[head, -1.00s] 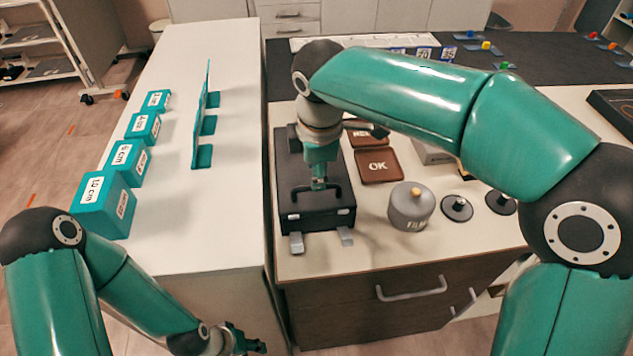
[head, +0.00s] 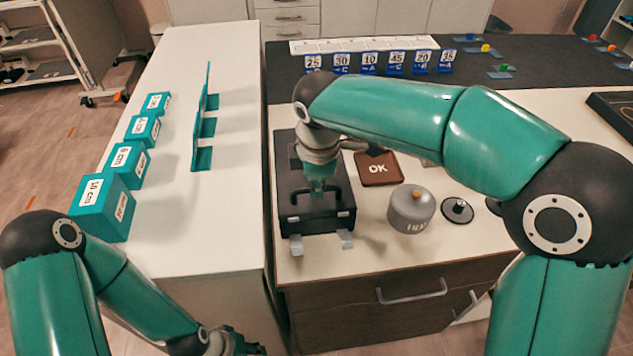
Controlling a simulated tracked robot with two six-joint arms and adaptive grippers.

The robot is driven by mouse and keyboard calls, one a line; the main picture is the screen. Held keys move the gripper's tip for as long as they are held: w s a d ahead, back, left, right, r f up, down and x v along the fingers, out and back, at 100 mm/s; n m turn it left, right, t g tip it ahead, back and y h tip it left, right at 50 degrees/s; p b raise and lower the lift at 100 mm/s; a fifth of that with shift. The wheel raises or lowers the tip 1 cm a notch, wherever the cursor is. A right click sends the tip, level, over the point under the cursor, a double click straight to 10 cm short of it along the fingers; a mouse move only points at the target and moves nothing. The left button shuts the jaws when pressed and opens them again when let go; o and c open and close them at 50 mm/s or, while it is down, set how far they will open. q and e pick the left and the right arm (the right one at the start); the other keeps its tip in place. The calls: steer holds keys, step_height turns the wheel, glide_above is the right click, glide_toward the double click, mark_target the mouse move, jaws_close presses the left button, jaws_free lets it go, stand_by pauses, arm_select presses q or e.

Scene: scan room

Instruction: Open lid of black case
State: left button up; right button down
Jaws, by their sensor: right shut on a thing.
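The black case (head: 335,222) stands on the right-hand counter near its front left edge. Its lid looks closed, with a black handle (head: 295,194) on top. Two light grey latch-like tabs (head: 347,239) stick out at its front side. My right gripper (head: 317,188) points down over the case and is shut on the handle. The arm and gripper hide the back part of the lid. My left gripper (head: 238,346) is low at the bottom edge, partly cut off and away from the case; its jaws cannot be made out.
A brown OK tray (head: 378,170) and a grey lidded canister (head: 410,210) stand right of the case, with a small black knobbed disc (head: 457,210) beyond. Numbered blue cards (head: 370,63) stand at the back. A white counter (head: 215,220) with teal boxes (head: 103,205) is left, across a narrow gap.

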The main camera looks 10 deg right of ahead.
steer(key=shift+r, duration=0.15)
steer(key=w+r+p, duration=0.8)
steer(key=r+p, duration=0.4)
steer(key=p, duration=0.3)
steer(key=shift+w+r+p, duration=0.25)
steer(key=shift+w+p, duration=0.1)
